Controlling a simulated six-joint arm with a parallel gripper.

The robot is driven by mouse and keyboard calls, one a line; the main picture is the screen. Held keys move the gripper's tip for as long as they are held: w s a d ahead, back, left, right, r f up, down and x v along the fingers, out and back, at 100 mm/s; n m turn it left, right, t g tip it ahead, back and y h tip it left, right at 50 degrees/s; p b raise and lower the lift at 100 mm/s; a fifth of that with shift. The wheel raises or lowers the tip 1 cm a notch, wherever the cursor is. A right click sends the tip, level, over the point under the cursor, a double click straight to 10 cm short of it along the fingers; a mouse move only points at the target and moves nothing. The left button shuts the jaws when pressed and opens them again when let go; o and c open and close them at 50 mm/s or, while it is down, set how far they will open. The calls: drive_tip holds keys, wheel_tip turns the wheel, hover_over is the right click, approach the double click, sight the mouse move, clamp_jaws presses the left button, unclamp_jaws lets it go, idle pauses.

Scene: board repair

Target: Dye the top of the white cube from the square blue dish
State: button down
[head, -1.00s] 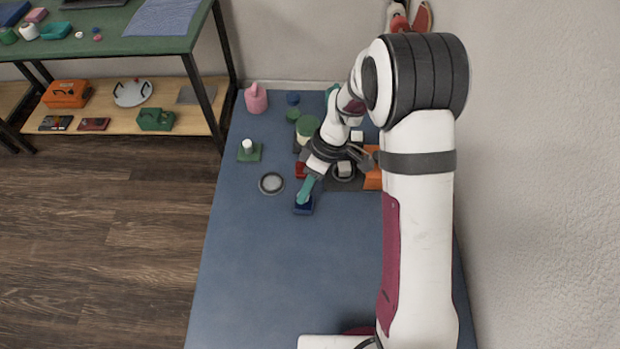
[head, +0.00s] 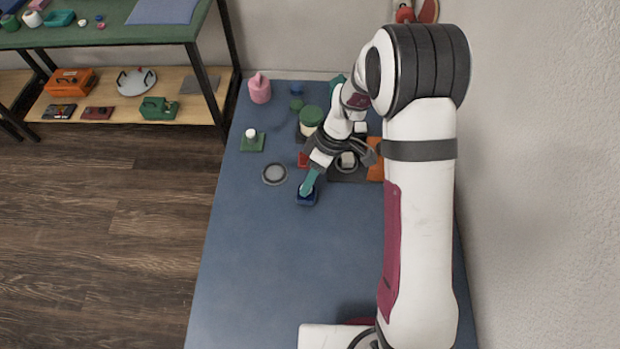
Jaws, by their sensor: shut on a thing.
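My gripper (head: 315,170) is shut on a teal tool (head: 309,182), which slants down toward the square blue dish (head: 307,199). The tool's lower end is over or in the dish; I cannot tell whether it touches the dye. A white cube (head: 347,160) sits at a round dark holder on a dark mat (head: 345,175), right of my gripper. Another white block (head: 361,127) shows farther back, partly hidden by my arm. The jaws themselves are small and partly hidden by my wrist.
A round grey dish (head: 274,174) and a red dish (head: 303,160) lie near the blue dish. A green-lidded jar (head: 311,120), a green block with a white knob (head: 252,141) and a pink bottle (head: 259,89) stand farther back. The blue table's front (head: 270,270) is clear.

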drive_tip(key=shift+f, duration=0.55)
idle(1.0)
drive_tip(key=shift+r, duration=3.55)
